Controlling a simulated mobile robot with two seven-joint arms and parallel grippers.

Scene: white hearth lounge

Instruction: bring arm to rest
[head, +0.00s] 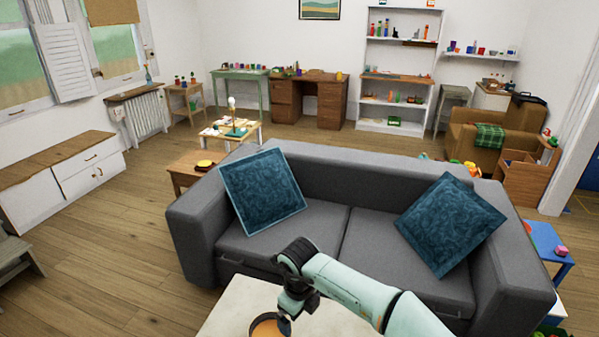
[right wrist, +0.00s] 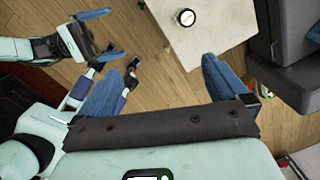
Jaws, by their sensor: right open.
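My right arm comes in from the lower right in the head view, and its dark right gripper (head: 288,308) hangs over the edge of a pale table (head: 235,305). In the right wrist view its two blue fingers stand wide apart with nothing between them, so the right gripper (right wrist: 163,66) is open and empty. My left gripper (right wrist: 115,32) shows at the upper left of the right wrist view, with its blue fingers apart and nothing seen between them. My left arm does not show in the head view.
An orange round dish (head: 266,328) is partly hidden beside the right gripper. A white-topped round item (right wrist: 185,17) stands on the pale table. A grey sofa (head: 345,170) with blue cushions stands just beyond. Wooden floor (head: 110,240) is clear at the left.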

